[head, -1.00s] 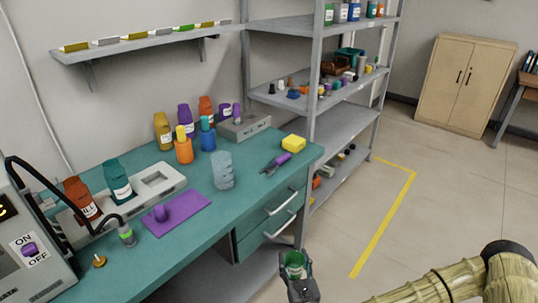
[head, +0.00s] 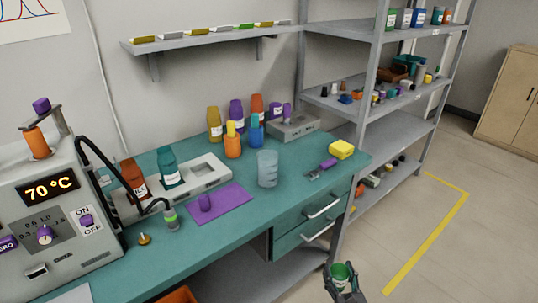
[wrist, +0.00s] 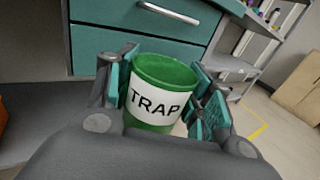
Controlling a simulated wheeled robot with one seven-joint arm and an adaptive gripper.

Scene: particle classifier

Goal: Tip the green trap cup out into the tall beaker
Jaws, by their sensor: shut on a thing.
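The green trap cup (wrist: 160,85) with its white "TRAP" label is held between the two fingers of my gripper (wrist: 165,95) in the wrist view. It is upright, mouth up; what is inside is hidden. In the head view, my gripper (head: 343,285) holds the cup (head: 341,273) at the bottom edge, in front of the bench and below its top. The tall beaker (head: 267,168), clear and bluish, stands upright on the teal bench top, up and left of my gripper and well apart from it.
The teal bench (head: 235,215) has drawers with handles (head: 318,230) near my gripper. A machine reading 70 °C (head: 50,190) stands at left.

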